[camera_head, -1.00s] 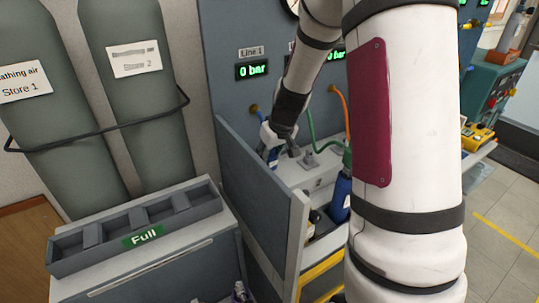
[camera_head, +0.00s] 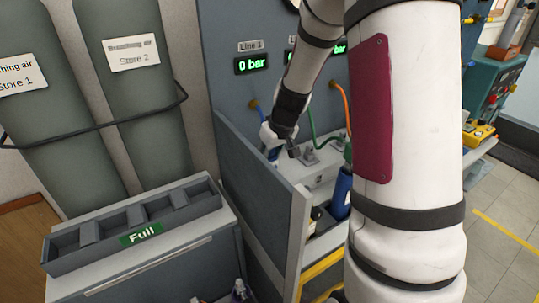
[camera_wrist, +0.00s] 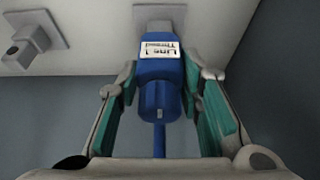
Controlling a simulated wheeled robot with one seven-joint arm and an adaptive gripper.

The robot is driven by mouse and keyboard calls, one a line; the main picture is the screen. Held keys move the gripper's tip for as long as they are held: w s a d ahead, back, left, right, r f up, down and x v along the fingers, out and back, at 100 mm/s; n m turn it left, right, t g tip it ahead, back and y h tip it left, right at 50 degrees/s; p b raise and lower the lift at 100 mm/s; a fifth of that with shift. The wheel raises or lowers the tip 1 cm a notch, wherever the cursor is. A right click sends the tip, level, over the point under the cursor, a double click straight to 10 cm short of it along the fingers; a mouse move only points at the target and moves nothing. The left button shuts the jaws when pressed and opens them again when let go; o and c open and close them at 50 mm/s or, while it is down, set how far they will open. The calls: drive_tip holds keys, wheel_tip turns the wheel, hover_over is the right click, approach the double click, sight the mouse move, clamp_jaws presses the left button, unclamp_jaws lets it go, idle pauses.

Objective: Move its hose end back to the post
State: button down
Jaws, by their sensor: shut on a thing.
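My gripper (camera_wrist: 165,82) is shut on the blue hose end (camera_wrist: 160,98), which has a white label reading "Line 1" and a second, blurred line. A finger lies on each side of it. Its blue hose trails from the near end. The far end of the hose end meets a grey post (camera_wrist: 158,15) on the bench; I cannot tell whether it is fully seated. In the head view my gripper (camera_head: 271,143) is low over the bench behind the side panel, with only a bit of the blue hose end (camera_head: 273,154) showing.
A second, empty grey post (camera_wrist: 22,50) stands beside it. A grey side panel (camera_head: 258,185) rises close in front of my gripper. A green hose (camera_head: 318,138) and an orange hose (camera_head: 347,105) are to the right. A blue bottle (camera_head: 341,193) stands below them.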

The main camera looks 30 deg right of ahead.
drive_tip(key=c, duration=1)
unclamp_jaws()
drive_tip(key=shift+c, duration=0.2)
drive_tip(key=v, duration=1.2)
drive_tip(key=shift+s+r, duration=0.1)
